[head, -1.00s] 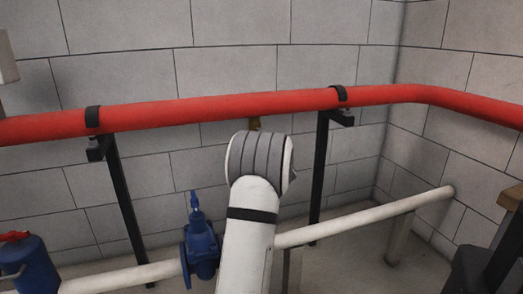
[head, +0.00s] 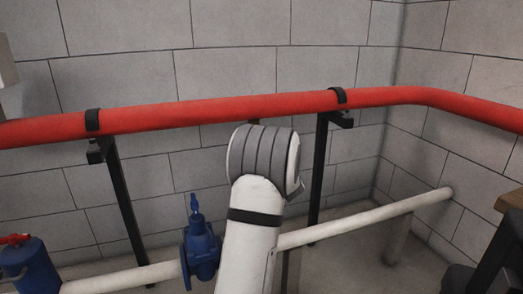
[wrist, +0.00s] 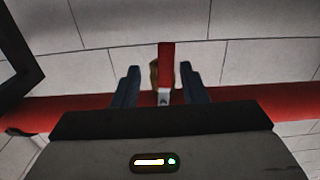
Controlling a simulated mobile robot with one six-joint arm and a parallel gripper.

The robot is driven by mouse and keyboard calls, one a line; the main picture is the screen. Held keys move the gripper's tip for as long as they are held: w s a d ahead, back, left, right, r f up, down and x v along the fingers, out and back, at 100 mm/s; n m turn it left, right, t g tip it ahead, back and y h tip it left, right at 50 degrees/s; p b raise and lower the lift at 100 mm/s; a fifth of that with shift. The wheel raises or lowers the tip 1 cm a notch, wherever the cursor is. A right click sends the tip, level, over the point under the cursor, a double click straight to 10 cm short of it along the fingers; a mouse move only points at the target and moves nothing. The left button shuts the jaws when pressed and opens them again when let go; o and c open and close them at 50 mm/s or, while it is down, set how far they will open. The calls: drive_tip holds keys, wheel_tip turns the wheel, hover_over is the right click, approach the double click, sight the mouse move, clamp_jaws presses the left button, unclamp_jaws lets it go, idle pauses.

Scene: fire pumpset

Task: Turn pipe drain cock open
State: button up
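The drain cock (wrist: 166,62) shows in the wrist view as a red lever with a pale lower end and a brownish body beside it. It stands upright in the picture, in front of the red pipe (wrist: 75,112). My gripper (wrist: 160,67) is open, with one dark blue finger on each side of the cock. Gaps show between the lever and both fingers. In the head view the red pipe (head: 215,110) runs across the wall, and my arm's rounded wrist hides the cock and the gripper.
Black brackets (head: 127,200) hold the red pipe at left and right (head: 318,170). A blue valve (head: 202,250) sits on the low white pipe (head: 365,220) near my arm. Another blue fitting with a red top (head: 30,268) is at lower left. The block wall is close behind the pipe.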

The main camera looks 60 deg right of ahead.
drive_tip(key=v, duration=0.2)
drive_tip(key=shift+s+a, duration=0.2)
drive_tip(key=shift+a, duration=0.05)
